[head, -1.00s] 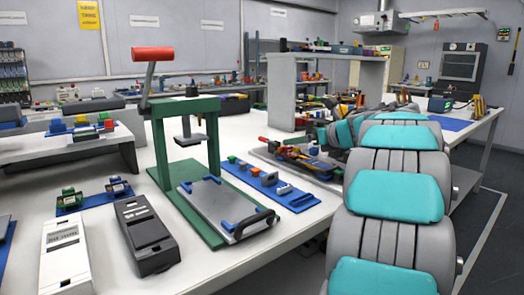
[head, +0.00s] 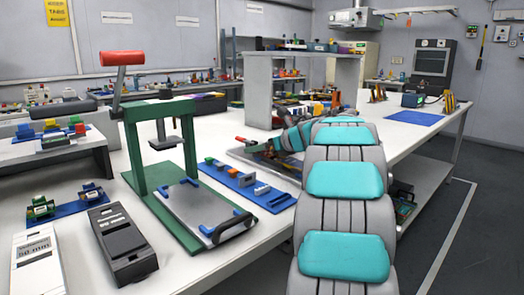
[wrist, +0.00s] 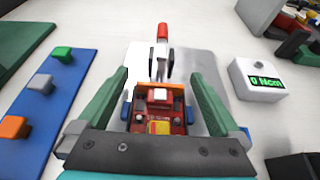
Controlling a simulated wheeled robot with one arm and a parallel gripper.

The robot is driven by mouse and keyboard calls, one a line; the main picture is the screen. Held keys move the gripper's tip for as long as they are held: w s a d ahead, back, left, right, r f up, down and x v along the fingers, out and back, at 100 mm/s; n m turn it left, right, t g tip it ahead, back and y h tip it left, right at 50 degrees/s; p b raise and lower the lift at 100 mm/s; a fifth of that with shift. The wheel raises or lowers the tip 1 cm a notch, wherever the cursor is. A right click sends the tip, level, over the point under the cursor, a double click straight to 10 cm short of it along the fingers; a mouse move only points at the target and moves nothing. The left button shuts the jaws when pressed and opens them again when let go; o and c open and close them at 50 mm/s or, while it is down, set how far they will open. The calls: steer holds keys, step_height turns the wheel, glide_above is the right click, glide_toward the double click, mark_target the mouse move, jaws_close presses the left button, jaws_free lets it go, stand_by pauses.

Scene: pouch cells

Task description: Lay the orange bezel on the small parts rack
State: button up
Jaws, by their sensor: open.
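My gripper (wrist: 155,105) is open in the wrist view, its two green fingers on either side of a red device (wrist: 158,125) with a yellow label. An orange piece (wrist: 160,97) lies across the far end of the device, between the fingers; it may be the orange bezel. The device sits between blue jaws on a grey plate. A blue strip (wrist: 52,93) at left carries a green, a pale and an orange block (wrist: 14,127). The strip also shows in the head view (head: 268,205). I cannot tell which thing is the small parts rack.
A red-handled clamp (wrist: 162,35) stands just beyond the device. A white meter (wrist: 257,79) reading "0 Ncm" is at right. A green press (head: 135,150) stands left of the blue strip.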

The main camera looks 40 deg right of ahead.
steer(key=c, duration=1.4)
steer(key=shift+o, duration=0.2)
